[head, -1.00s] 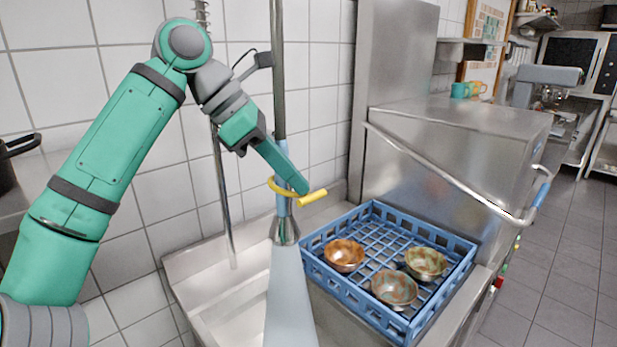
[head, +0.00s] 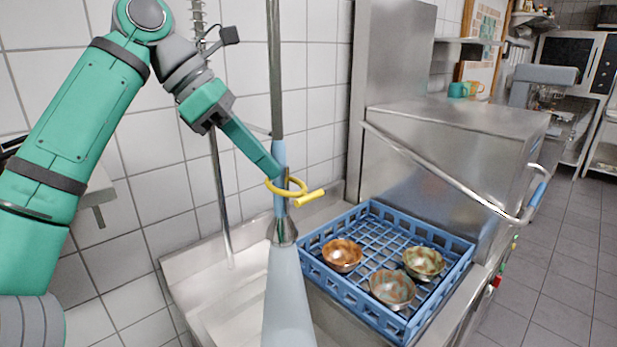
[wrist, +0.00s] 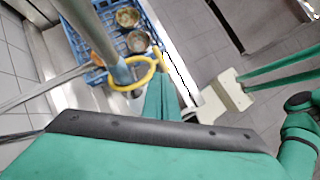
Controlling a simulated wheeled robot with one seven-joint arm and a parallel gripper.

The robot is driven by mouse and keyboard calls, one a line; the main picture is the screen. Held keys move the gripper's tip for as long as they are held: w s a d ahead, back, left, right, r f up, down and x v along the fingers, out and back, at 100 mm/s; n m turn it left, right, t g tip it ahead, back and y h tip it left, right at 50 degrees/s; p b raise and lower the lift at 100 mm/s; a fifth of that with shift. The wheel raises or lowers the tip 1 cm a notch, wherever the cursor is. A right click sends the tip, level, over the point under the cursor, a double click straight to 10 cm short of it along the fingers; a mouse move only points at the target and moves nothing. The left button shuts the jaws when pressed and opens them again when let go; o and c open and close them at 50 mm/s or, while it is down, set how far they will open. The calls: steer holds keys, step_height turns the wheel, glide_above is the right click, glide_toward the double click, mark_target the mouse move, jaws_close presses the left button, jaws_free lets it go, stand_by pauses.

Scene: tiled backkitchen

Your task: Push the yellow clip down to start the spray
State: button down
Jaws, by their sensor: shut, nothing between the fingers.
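The yellow clip (head: 311,197) is a ring with a short bar pointing right. It sits around the pale blue handle of the hanging spray (head: 280,205), above its metal nozzle (head: 284,233). My gripper (head: 276,173) is shut and empty, slanting down from the upper left. Its tips are at the upper edge of the ring, beside the handle; I cannot tell whether they touch. In the wrist view the yellow ring (wrist: 140,82) shows just left of my fingers (wrist: 162,98). A pale grey-blue cone (head: 289,300) widens downward from the nozzle; I cannot tell whether it is water.
A blue dish rack (head: 345,298) with three bowls (head: 392,289) stands right of the spray on the steel counter. A steel dishwasher (head: 450,150) with a long bar handle is behind it. A steel sink (head: 195,290) is at left, against the tiled wall.

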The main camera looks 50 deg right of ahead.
steer(key=v, duration=0.7)
steer(key=shift+r, duration=0.3)
steer(key=shift+w+a, duration=0.1)
steer(key=shift+w, duration=0.05)
